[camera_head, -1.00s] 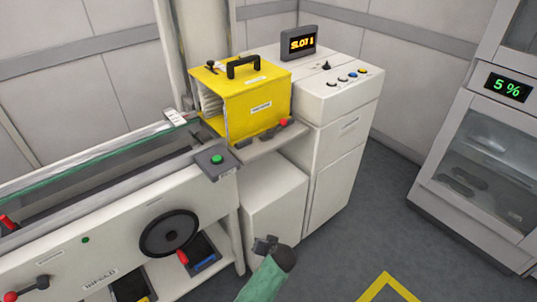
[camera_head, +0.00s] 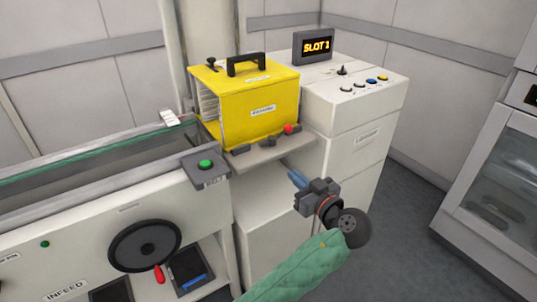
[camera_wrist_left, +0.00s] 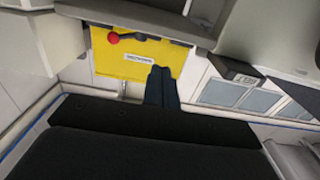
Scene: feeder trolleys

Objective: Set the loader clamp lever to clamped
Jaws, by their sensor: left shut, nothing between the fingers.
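The loader clamp lever, with a red knob (camera_head: 288,129) on a dark arm, sits at the front edge of the grey loader shelf (camera_head: 265,157), below the yellow magazine box (camera_head: 262,108). The red knob also shows in the left wrist view (camera_wrist_left: 114,38), with its dark arm running sideways across the yellow face. My left gripper (camera_head: 297,179) is shut and empty, in front of and below the shelf, apart from the lever. In the wrist view its closed fingers (camera_wrist_left: 162,86) point toward the yellow face, below and right of the knob. My right gripper is not in view.
A white cabinet (camera_head: 355,130) with buttons and a slot display (camera_head: 317,46) stands right of the shelf. The infeed conveyor, with a green button box (camera_head: 206,168) and black handwheel (camera_head: 145,245), is at left. A glass-fronted cabinet (camera_head: 500,165) stands far right, beyond open floor.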

